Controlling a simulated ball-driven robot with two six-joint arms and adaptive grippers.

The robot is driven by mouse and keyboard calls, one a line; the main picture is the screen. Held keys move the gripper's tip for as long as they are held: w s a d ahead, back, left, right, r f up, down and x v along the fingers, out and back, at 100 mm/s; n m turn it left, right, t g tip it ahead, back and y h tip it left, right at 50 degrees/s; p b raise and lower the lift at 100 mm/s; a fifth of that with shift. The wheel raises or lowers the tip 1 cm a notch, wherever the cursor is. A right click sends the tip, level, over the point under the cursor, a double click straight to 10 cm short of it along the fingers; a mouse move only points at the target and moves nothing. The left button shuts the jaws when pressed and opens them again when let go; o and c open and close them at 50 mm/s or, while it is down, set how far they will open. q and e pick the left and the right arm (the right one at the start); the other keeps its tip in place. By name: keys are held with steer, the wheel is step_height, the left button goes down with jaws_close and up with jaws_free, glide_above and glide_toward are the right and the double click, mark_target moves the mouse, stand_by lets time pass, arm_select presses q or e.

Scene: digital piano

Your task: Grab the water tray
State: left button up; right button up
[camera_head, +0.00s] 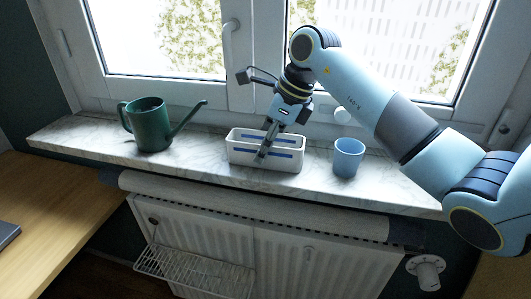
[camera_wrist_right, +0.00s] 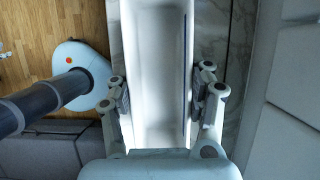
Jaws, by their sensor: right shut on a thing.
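The water tray (camera_head: 240,157) is a long white trough with blue stripes on its long sides. It stands on the marble windowsill between a green watering can and a blue cup. My right gripper (camera_head: 264,152) reaches down onto it from above. In the right wrist view, the fingers of the right gripper (camera_wrist_right: 162,100) press on both long walls of the white tray (camera_wrist_right: 157,60), and the tray's inside looks empty. The tray appears to rest on the sill. My left gripper is in neither view.
The green watering can (camera_head: 149,125) stands to the left with its spout toward the tray. The blue cup (camera_head: 348,158) stands close on the right. The window (camera_head: 160,40) is behind; a radiator (camera_head: 290,262) with a wire rack (camera_head: 190,268) is below the windowsill (camera_head: 80,140).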

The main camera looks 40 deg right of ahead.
steer(key=shift+c, duration=1)
steer(key=shift+r, duration=0.5)
steer(key=v, duration=0.1)
steer(key=b+v, duration=0.1)
steer(key=v, duration=0.1)
steer(key=shift+w+a+r, duration=0.1)
steer(key=shift+w+r, duration=0.1)
steer(key=shift+r, duration=0.1)
steer(key=s+d+r, duration=0.4)
steer(key=s+r, duration=0.2)
steer(key=s, duration=0.4)
steer(key=shift+d+r+b, duration=0.3)
steer(key=shift+b, duration=0.15)
